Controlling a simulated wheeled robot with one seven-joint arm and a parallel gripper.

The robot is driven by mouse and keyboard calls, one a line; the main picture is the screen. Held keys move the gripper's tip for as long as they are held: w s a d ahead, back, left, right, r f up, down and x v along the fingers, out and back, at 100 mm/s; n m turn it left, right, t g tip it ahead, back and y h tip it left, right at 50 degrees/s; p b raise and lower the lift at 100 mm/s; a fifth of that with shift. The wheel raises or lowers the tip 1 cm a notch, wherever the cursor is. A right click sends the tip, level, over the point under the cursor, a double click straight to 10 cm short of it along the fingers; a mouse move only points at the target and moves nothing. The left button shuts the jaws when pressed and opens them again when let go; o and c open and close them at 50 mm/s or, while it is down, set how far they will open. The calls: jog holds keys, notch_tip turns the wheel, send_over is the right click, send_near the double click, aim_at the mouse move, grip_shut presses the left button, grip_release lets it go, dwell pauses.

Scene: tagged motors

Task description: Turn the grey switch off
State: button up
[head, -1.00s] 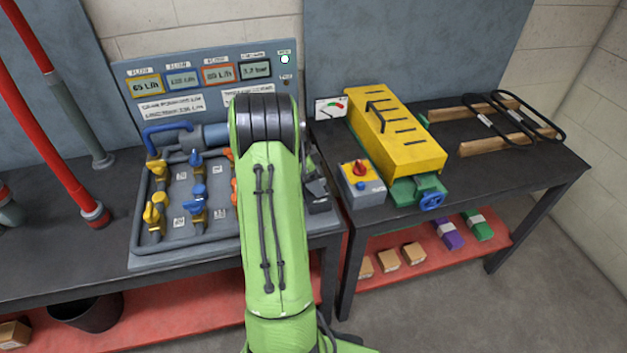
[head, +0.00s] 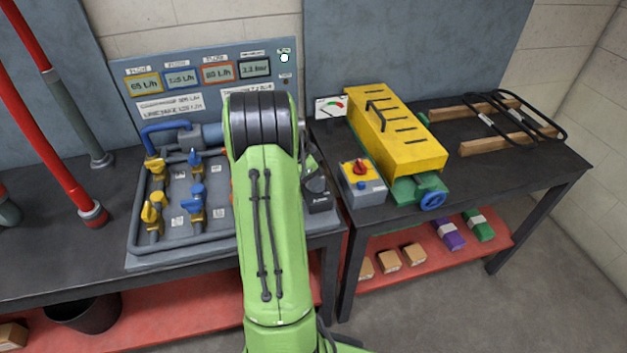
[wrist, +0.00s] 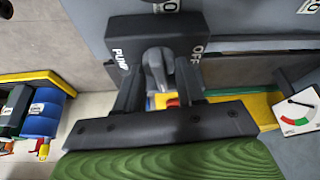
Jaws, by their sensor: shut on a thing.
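The grey switch (wrist: 156,68) shows in the wrist view as a rounded grey handle on a dark box (wrist: 150,32) lettered PUMP at left and OFF at right. My gripper (wrist: 159,88) has a dark finger on each side of the handle and is shut on it. The handle's lower end is partly hidden between the fingers. I cannot tell for sure which setting it is at. In the head view the dark box (head: 321,203) sits at the bench's right end, just right of my green arm, which hides much of the gripper.
Left of my arm stand pipes with yellow and blue valves (head: 197,190), below a panel with several displays (head: 182,79). To the right are a grey box with a red knob (head: 361,180) and a yellow-covered motor (head: 400,135). A gauge card (wrist: 298,112) is near my gripper.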

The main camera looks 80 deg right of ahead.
jog(key=n+h+b, duration=0.1)
jog(key=n+b, duration=0.1)
jog(key=n, duration=0.1)
jog(key=shift+f+n+t, duration=0.1)
jog(key=shift+n+t, duration=0.2)
jog(key=shift+t, duration=0.1)
jog(key=n+t+b, duration=0.1)
jog(key=n, duration=0.3)
jog(key=shift+s+a+n+t+h+b, duration=0.1)
jog(key=shift+s+n+t+h+b, duration=0.1)
jog(key=shift+n+t+h+b, duration=0.15)
jog(key=n+t, duration=0.2)
jog(key=n, duration=0.2)
jog(key=shift+s, duration=0.1)
jog(key=shift+s+n+t, duration=0.1)
jog(key=shift+n+t, duration=0.55)
jog(key=shift+n, duration=1.3)
jog(key=o, duration=1)
